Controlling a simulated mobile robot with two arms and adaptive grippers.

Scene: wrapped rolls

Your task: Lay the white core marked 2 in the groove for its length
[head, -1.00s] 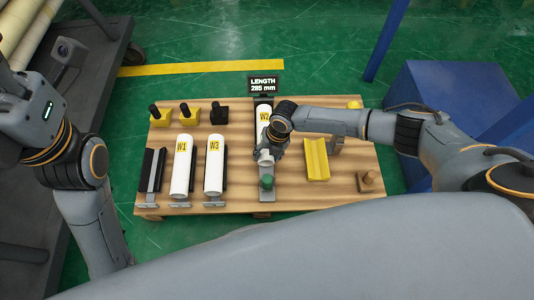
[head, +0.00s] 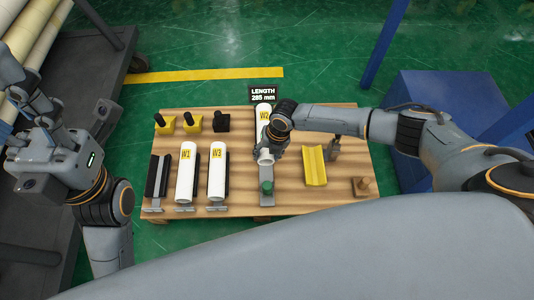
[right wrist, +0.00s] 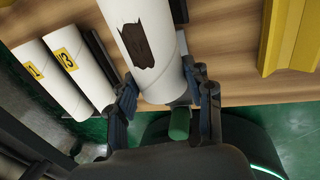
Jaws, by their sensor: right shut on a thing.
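The white core marked W2 (head: 264,115) lies lengthwise on a grey measuring stand (head: 267,200) with a green knob, under a sign reading LENGTH 285 mm (head: 263,94). My right gripper (head: 268,155) is shut on the core near its lower end. The right wrist view shows the core (right wrist: 145,85) between the fingers, with a brown torn patch on it. On the left, one black groove (head: 158,175) is empty. Cores W1 (head: 186,178) and W3 (head: 217,178) lie in the two beside it. My left gripper (head: 30,108) is open and empty, off the board's left side.
A yellow V-shaped block (head: 315,168) stands right of the measuring stand. Yellow blocks (head: 165,124) and a black block (head: 221,122) with black pegs line the back. A wooden peg block (head: 362,187) is at right front. A dark cart (head: 95,70) stands at far left.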

